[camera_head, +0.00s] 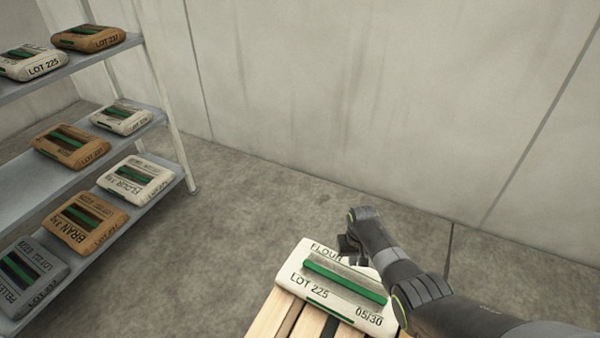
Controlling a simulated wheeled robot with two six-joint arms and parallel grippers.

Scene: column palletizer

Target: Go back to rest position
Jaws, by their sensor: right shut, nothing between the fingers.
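My right gripper (350,246) is at the end of the dark arm that comes in from the lower right. It is shut and empty, and it appears just above or beside the far edge of a white flour bag marked LOT 225 (315,287). I cannot tell whether it touches the bag. The bag lies flat, and my arm hides part of its right side. My left gripper is not in view.
The bag lies on a wooden pallet (270,318) at the bottom. A metal shelf rack (150,205) on the left holds several white, brown and grey bags, including a bran bag (84,222). A concrete wall (350,90) stands behind. The floor (215,250) between rack and pallet is clear.

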